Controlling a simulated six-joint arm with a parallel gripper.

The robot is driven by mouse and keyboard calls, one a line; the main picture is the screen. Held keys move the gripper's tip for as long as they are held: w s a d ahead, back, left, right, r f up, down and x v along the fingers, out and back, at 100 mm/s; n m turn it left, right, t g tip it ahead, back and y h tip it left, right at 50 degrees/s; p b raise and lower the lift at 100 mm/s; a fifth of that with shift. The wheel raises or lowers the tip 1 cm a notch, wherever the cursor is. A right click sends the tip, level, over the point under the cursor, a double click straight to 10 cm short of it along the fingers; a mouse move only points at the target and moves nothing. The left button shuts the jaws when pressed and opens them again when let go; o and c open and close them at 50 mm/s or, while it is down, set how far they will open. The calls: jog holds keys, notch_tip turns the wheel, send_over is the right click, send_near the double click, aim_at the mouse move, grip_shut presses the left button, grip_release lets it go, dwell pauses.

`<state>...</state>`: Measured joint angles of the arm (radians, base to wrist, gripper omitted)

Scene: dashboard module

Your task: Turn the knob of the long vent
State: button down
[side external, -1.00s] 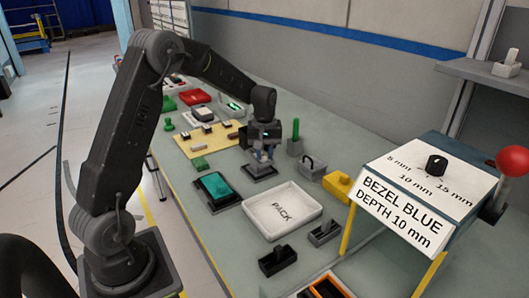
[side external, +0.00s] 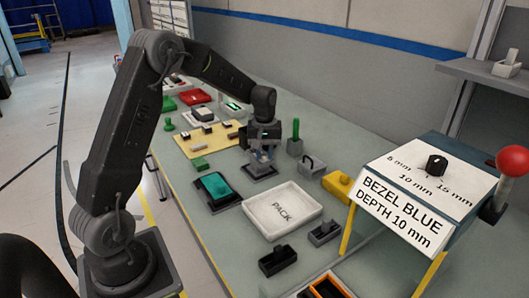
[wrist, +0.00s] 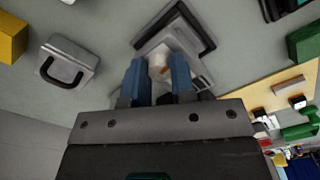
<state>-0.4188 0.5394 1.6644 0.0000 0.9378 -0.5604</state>
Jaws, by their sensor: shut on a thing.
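My gripper (side external: 262,153) points down over a dark-rimmed fixture (side external: 260,173) on the bench. The knob belongs to a pale grey part, seemingly the long vent (wrist: 180,45), seated in the fixture, whose dark rim also shows in the wrist view (wrist: 203,20). The fingers hide much of the vent, and the knob's angle is hard to read. In the side view the gripper covers the vent and knob.
A grey block with a handle (side external: 311,166) and a green-handled block (side external: 295,138) stand close on the right. A white PACK tray (side external: 253,222) and a teal-topped part (side external: 216,186) lie in front. A control box (side external: 450,180) with a dial stands at the right.

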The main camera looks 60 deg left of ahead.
aim_at(264, 154)
dwell(0.7)
jog(key=c, duration=0.9)
grip_release()
jog(key=shift+c, duration=0.2)
jog(key=shift+r, duration=0.1)
notch_tip(264, 154, up, 14)
jog(key=shift+f, duration=0.2)
